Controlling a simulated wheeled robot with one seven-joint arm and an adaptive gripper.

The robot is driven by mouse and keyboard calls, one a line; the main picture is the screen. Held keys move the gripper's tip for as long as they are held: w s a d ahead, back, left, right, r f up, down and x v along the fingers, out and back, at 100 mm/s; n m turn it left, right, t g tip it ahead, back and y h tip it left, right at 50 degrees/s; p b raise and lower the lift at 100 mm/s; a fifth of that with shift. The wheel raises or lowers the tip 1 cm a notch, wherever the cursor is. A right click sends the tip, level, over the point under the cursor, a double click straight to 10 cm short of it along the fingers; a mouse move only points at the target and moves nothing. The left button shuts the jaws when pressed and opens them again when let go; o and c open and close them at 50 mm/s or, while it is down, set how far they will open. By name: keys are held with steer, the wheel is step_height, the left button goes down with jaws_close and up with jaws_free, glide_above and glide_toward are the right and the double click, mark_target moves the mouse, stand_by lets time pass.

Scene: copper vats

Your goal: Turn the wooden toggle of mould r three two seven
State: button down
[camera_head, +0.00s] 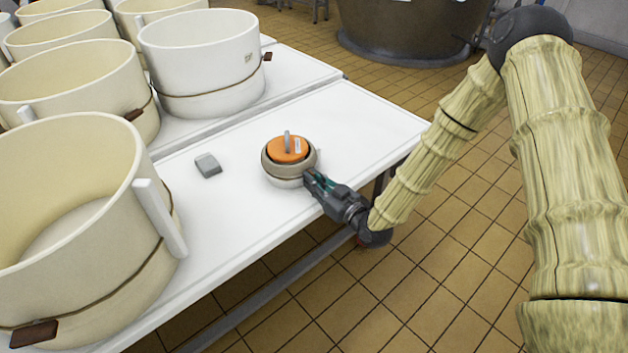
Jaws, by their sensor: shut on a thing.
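A small round cream mould (283,180) stands upright on the white table. The label is too small to read, so I cannot confirm the mould's number. My gripper (309,178) reaches in from the right, low at the mould's right side. It is shut at the mould's wall, where a toggle would sit. The piece between the fingers is hidden by them, and I cannot see how far it is turned.
A grey block (208,166) lies left of the small mould. Large cream moulds with brown toggles stand at the left (75,185) and behind (205,45). The table (365,120) is clear to the right. A copper vat (410,28) stands on the tiled floor behind.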

stand_by(0.4)
steer(key=c, duration=1.5)
jaws_free()
steer(key=shift+s+d, duration=0.1)
steer(key=v, duration=1.1)
steer(key=shift+s+d, duration=0.2)
steer(key=shift+s, duration=0.15)
